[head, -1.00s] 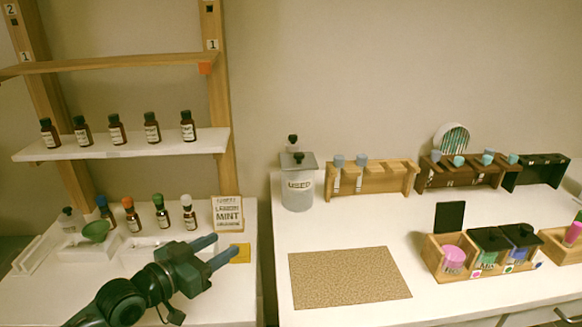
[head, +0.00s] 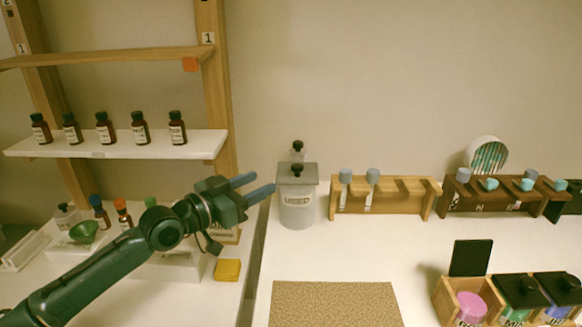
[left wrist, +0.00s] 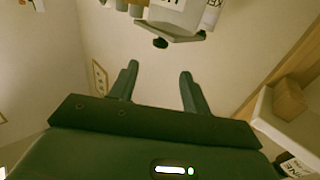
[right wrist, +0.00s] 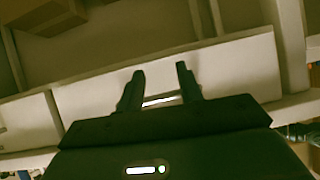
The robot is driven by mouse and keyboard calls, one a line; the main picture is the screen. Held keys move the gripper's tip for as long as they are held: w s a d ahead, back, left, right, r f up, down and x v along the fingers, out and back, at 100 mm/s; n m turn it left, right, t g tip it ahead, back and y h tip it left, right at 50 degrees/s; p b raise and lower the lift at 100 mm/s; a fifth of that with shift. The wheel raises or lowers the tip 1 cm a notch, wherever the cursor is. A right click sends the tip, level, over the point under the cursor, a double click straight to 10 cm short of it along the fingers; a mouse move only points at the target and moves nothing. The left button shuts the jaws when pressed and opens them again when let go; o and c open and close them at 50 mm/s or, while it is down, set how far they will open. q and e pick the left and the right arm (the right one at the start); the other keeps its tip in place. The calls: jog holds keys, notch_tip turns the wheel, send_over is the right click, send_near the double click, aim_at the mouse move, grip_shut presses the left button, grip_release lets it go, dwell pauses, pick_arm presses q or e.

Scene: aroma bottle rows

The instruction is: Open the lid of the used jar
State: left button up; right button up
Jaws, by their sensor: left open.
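The used jar (head: 297,212) is a pale grey jar with a front label. It stands upright at the left back of the white right-hand table. Its square grey lid (head: 295,176) is on, with a dark knob on top. My left gripper (head: 260,186) is open and empty, left of the jar, its fingers pointing toward it without touching. In the left wrist view a pale block-like shape with a dark knob (left wrist: 160,43) shows beyond the open fingers. My right gripper (right wrist: 160,71) is open and empty. It is outside the head view.
A wooden rack (head: 385,196) with grey-topped pieces stands right of the jar. Left is a shelf (head: 115,148) with brown bottles. A cork mat (head: 335,305) lies in front; the table between is clear.

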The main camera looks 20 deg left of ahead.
aim_at(293, 168)
pick_arm(q)
jog(key=p+x, duration=0.1)
jog(key=x, duration=0.9)
jog(key=shift+f, duration=0.1)
grip_shut()
